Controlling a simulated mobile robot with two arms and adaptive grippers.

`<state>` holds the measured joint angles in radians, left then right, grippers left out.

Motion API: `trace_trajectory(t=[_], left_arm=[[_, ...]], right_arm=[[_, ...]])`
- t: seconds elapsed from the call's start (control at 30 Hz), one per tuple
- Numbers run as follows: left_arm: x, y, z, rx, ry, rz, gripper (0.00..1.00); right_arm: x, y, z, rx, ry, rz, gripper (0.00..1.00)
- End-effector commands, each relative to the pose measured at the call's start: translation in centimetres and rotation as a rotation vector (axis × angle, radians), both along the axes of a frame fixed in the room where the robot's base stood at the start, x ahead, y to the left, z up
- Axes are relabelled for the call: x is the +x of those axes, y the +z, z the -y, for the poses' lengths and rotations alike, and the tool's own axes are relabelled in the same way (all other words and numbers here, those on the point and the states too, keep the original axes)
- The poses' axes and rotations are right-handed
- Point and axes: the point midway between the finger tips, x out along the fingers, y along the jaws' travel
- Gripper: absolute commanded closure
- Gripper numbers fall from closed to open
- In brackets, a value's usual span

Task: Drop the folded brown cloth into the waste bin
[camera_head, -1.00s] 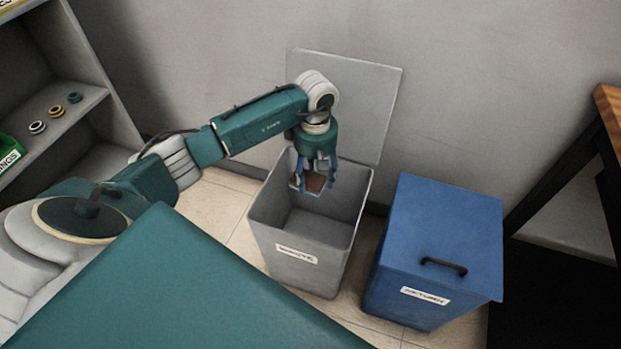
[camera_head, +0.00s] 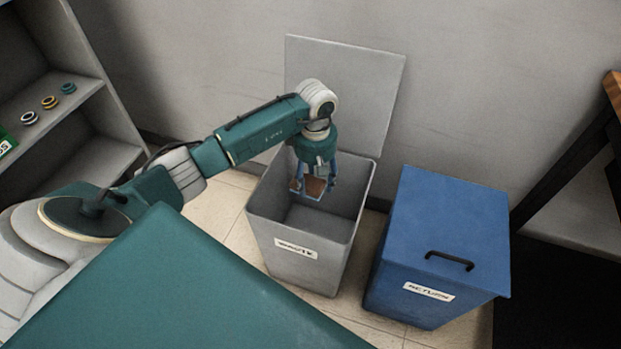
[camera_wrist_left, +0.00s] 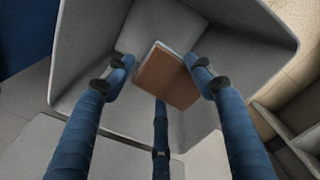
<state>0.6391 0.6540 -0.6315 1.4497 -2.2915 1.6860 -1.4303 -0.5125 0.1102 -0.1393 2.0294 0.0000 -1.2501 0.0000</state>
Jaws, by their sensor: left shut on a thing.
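The folded brown cloth (camera_head: 314,186) is a small flat square with a pale edge. My left gripper (camera_head: 316,184) is shut on it and holds it at the mouth of the grey waste bin (camera_head: 299,262), whose lid (camera_head: 345,95) stands open against the wall. In the left wrist view the cloth (camera_wrist_left: 169,76) sits between my blue fingers (camera_wrist_left: 160,80), with the grey inside of the bin (camera_wrist_left: 245,32) around and below it. The bin's label is hard to read. My right gripper is in neither view.
A blue bin (camera_head: 445,225) with a shut lid and black handle stands to the right of the waste bin. Shelves (camera_head: 85,105) with several small rings are at the left. A dark table or bench (camera_head: 570,180) stands at the right edge.

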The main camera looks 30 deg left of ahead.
Motion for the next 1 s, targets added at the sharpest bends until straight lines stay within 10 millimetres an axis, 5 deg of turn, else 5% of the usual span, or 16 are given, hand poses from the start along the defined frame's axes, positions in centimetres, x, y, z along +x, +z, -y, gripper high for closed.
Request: trace_trajectory(t=[0.33,0.37,0.47,0.77,1.0], left_arm=[[0.0,-0.1,0.0,0.000,0.000,0.000,0.74],[0.0,-0.1,0.0,0.000,0.000,0.000,0.39],[0.0,-0.1,0.0,0.000,0.000,0.000,0.23],[0.0,0.0,0.0,0.000,-0.001,0.000,0.23],[0.1,3.3,-0.1,0.001,-0.002,0.003,0.23]], right_arm=[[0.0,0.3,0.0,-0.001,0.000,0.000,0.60],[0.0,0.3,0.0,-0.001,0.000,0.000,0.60],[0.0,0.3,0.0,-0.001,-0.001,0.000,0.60],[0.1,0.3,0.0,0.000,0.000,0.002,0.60],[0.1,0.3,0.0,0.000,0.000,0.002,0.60]])
